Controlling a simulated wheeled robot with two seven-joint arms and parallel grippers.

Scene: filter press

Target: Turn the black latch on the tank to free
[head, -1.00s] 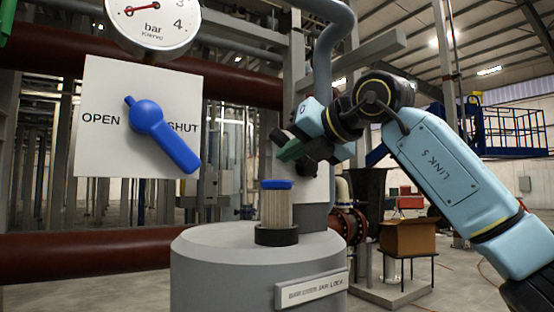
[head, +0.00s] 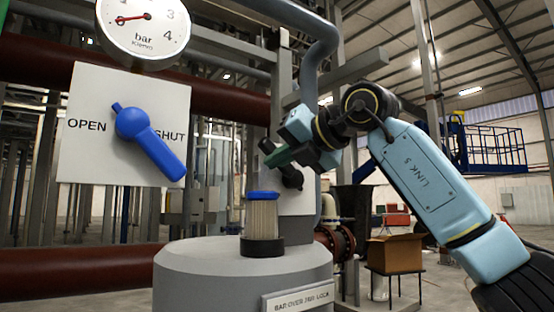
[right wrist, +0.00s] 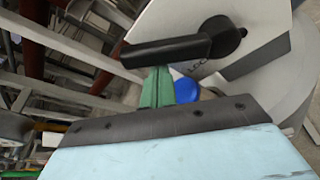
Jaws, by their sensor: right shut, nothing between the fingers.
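The black latch (head: 292,179) sits on a pale panel behind the tank top. In the head view its bar points up and left from the hub, partly hidden by my right gripper. In the right wrist view the latch (right wrist: 165,50) shows as a long bar with a round hub at its right end, beside partly covered lettering. My right gripper (head: 279,158) has green fingers, shut and empty, at the bar. In the right wrist view the fingertips (right wrist: 157,74) lie close along the bar's lower edge; I cannot tell whether they touch. My left gripper is out of view.
The grey tank (head: 240,280) carries a label and a pleated filter with a blue top (head: 262,222), close below my right gripper. A blue valve handle (head: 150,140) stands on an OPEN/SHUT plate at left, under a gauge (head: 143,28). A cardboard box (head: 395,253) stands at right.

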